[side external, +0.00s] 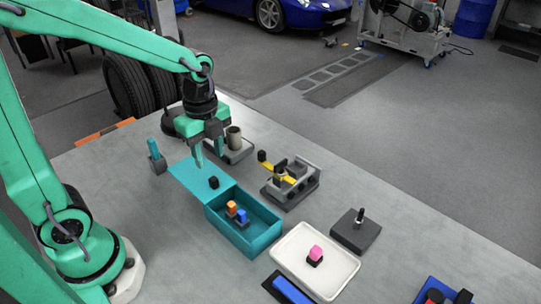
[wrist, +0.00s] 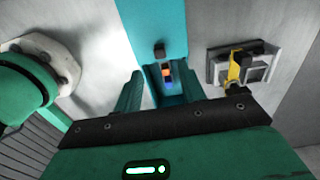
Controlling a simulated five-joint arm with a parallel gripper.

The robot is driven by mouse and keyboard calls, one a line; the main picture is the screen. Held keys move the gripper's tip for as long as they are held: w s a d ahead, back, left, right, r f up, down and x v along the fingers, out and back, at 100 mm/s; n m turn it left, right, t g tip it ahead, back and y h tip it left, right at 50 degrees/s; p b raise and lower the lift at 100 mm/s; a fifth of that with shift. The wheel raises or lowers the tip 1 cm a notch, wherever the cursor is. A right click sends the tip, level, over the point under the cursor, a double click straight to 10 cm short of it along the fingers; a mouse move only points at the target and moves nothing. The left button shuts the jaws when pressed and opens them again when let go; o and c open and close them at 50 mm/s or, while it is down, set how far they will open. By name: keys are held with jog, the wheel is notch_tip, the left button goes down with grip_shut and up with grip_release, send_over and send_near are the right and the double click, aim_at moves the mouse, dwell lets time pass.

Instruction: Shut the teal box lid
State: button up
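The teal box (side external: 270,236) sits on the table with its top open. Its teal lid (side external: 192,174) is folded back, away from the opening, and lies nearly flat; a small dark knob (side external: 214,183) stands on it near the hinge side. An orange block (side external: 231,207) and a blue block (side external: 242,217) are inside the box. My gripper (side external: 209,160) is open and empty above the lid, its fingers pointing down. In the wrist view the lid (wrist: 150,20) and knob (wrist: 159,50) show ahead of the spread fingers (wrist: 161,92); part of the box is hidden behind my gripper.
A grey fixture with a yellow lever (side external: 285,174) stands right of the box. A white tray (side external: 342,277) with a pink-topped piece is in front. A dark block with a post (side external: 356,230) is farther right. A teal-handled piece (side external: 155,156) stands left of the lid.

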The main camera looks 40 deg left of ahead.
aim_at(213, 178)
jog(key=shift+f, duration=0.2)
jog(key=shift+f, duration=3.75)
jog(key=shift+c, duration=0.4)
grip_shut()
